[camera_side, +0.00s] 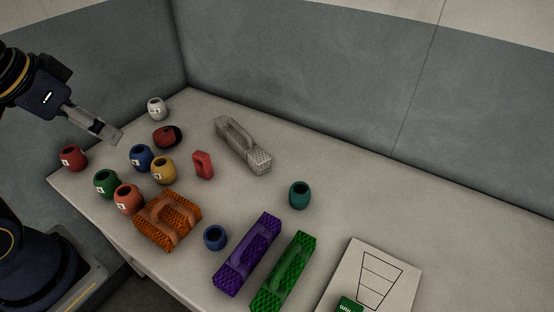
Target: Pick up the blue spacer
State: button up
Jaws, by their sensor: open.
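Two blue pieces are in the side view, and I cannot tell for certain which is the blue spacer. One is a short blue ring-like piece (215,238) with a dark hole on top, standing between the orange and purple net blocks. The other is a blue barrel-shaped piece (141,158) with a white label, among similar coloured pieces at the left. My gripper (118,138) is open and empty, at the upper left above the table. It is nearer the labelled blue piece and well apart from the unlabelled one.
Red (74,158), green (106,183), salmon (128,199), yellow (163,170) and white (157,108) barrels stand around the left. Orange (153,232), purple (236,274), green (273,289) and grey (232,140) net blocks lie nearby. A teal ring (299,196) stands alone.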

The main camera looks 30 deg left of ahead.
jog(key=shift+o, duration=0.3)
jog(key=n+g, duration=0.1)
jog(key=g, duration=0.5)
send_over(215, 236)
jog(key=d, duration=0.1)
notch_tip(215, 236, down, 20)
jog(key=f, duration=1)
jog(key=shift+s+d, duration=0.15)
jog(key=shift+s, duration=0.15)
jog(key=f, duration=0.6)
jog(key=shift+s, duration=0.2)
